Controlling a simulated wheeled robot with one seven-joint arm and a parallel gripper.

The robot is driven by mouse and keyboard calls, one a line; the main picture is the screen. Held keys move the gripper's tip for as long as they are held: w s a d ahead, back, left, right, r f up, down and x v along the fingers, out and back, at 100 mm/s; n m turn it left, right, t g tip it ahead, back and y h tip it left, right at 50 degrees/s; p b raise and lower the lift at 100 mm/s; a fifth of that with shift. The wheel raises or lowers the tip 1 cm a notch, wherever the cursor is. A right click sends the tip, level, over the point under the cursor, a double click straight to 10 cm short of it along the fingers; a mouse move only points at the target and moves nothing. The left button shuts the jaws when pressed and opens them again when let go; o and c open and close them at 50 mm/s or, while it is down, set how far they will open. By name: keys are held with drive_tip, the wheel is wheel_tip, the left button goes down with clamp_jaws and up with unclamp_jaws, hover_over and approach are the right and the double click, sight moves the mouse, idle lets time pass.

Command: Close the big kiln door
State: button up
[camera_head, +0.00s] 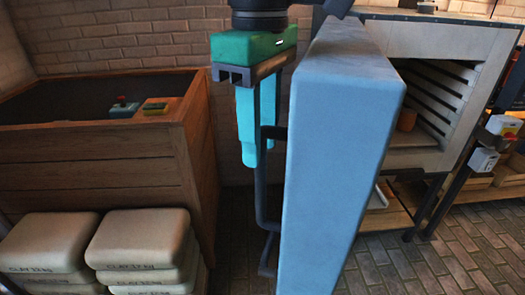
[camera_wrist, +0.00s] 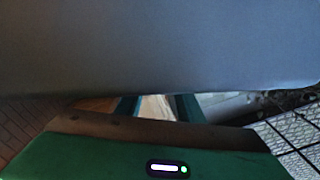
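The big kiln door (camera_head: 345,150) is a thick blue-grey slab, swung open and seen nearly edge-on in the head view. It also fills the upper wrist view (camera_wrist: 160,45). Its dark bar handle (camera_head: 262,200) is on the left face. My green gripper (camera_head: 257,155) points down on that side, its cyan fingers beside the top of the handle. The wrist view shows the fingers (camera_wrist: 157,108) apart with a gap between them. I cannot tell whether the handle bar lies between them. The kiln (camera_head: 455,40) stands behind, its shelved interior partly hidden by the door.
A wooden bin (camera_head: 90,160) stands at the left, with stacked clay bags (camera_head: 140,240) in front. A control box (camera_head: 503,126) with a red button is at the kiln's right. Brick floor (camera_head: 450,260) shows clear at the lower right.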

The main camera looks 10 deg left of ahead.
drive_tip(key=shift+f, duration=1.65)
drive_tip(key=shift+c, duration=0.3)
clamp_jaws()
